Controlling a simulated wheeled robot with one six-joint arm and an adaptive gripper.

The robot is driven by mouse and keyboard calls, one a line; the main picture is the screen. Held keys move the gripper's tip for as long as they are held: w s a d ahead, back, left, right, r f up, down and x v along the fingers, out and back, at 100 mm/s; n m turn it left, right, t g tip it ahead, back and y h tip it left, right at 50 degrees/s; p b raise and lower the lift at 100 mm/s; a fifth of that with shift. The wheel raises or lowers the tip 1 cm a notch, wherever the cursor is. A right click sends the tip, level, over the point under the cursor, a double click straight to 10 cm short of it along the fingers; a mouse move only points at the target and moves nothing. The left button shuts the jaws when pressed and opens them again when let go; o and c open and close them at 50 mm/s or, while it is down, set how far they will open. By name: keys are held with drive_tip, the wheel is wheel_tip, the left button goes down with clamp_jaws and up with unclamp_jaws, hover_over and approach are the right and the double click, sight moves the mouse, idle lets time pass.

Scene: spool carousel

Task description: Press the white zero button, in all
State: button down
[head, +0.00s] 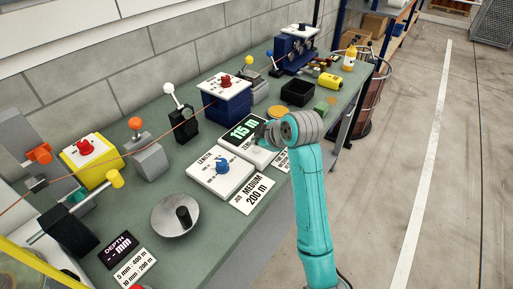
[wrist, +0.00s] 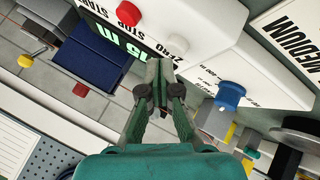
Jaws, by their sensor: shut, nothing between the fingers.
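The counter's dark display (head: 243,131) reads 115 m in green in the head view. Its white housing (wrist: 200,22) fills the upper middle of the wrist view, with STOP, START and ZERO lettering and a red button (wrist: 128,13). My gripper (wrist: 158,66) is shut and empty, its fingertips close to the ZERO lettering.
A white LENGTH panel with a blue knob (head: 222,166) stands just in front of the counter. A job card (head: 253,194) reads MEDIUM 200 m. A blue box with a red knob (head: 226,82) stands behind. A steel dish (head: 172,214) lies nearer.

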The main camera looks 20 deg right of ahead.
sight(258, 149)
drive_tip(key=shift+f, duration=0.8)
idle(0.8)
drive_tip(key=shift+r, duration=0.95)
drive_tip(key=shift+r, duration=0.15)
drive_tip(key=shift+r, duration=2.35)
